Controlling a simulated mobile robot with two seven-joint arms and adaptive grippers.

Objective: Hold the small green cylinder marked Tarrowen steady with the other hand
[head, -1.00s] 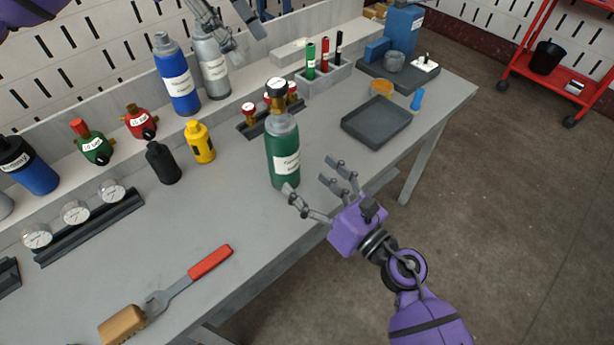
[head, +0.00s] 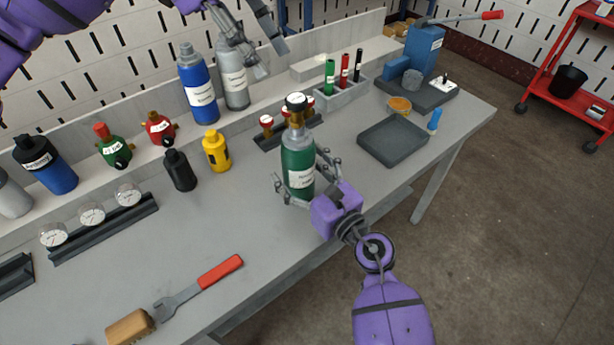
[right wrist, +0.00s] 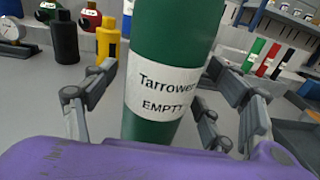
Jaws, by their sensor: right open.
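The small green cylinder (head: 298,160) stands upright on the bench, with a grey shoulder, a brass valve and a black cap on top. In the right wrist view the cylinder (right wrist: 165,45) fills the middle, and its white label reads "Tarrowen EMPTY". My right gripper (head: 306,180) is open, its fingers on either side of the cylinder; I cannot tell whether any finger touches it. In the right wrist view its fingers flank the label.
A blue cylinder (head: 198,90) stands beside the grey one. A yellow bottle (head: 216,152) and a black bottle (head: 180,170) stand left of the green cylinder. A dark tray (head: 393,141) lies to its right. A red-handled wrench (head: 200,285) lies front left, with bare bench between.

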